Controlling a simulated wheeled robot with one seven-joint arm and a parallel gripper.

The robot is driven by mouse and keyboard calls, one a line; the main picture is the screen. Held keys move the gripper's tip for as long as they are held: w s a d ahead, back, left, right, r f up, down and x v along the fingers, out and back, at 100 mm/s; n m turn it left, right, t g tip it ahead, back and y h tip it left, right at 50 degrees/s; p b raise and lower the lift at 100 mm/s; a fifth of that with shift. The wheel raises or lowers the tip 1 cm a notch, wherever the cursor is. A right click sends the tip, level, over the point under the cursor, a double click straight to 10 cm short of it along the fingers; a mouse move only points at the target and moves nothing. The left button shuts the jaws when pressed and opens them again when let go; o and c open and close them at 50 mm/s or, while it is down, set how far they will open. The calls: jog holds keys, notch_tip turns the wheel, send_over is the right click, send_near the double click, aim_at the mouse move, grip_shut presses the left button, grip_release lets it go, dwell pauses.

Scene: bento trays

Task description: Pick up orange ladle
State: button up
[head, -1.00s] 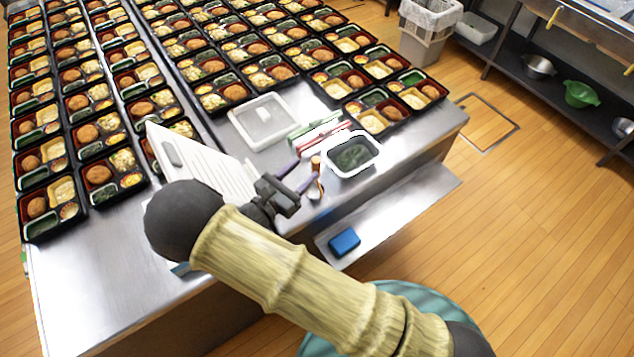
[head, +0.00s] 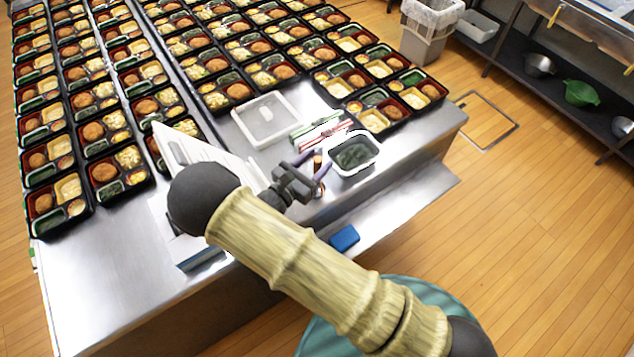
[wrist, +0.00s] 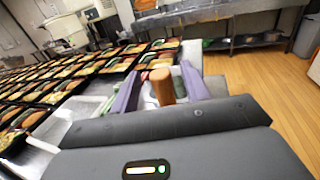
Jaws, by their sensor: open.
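The orange ladle shows in the wrist view as an upright orange-brown handle (wrist: 162,86). It stands between the two purple fingers of my gripper (wrist: 162,70). The gripper is open, and a gap shows beside the handle. In the head view a small part of the ladle handle (head: 317,160) shows between the fingertips of my gripper (head: 312,165). The ladle's lower end is hidden in both views.
A white container with dark green food (head: 375,164) stands just right of the gripper. Red and green packets (head: 322,128) and a lidded clear tray (head: 266,121) lie behind. Bento trays fill the far table. A blue block (head: 344,238) lies on the lower shelf.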

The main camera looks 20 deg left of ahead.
jog(key=x, duration=0.3)
jog(key=shift+w+d+p, duration=0.1)
jog(key=shift+p, duration=0.3)
jog(key=shift+s+r, duration=0.1)
jog(key=shift+s, duration=0.2)
jog(key=shift+w, duration=0.2)
jog(key=shift+s, duration=0.1)
grip_shut()
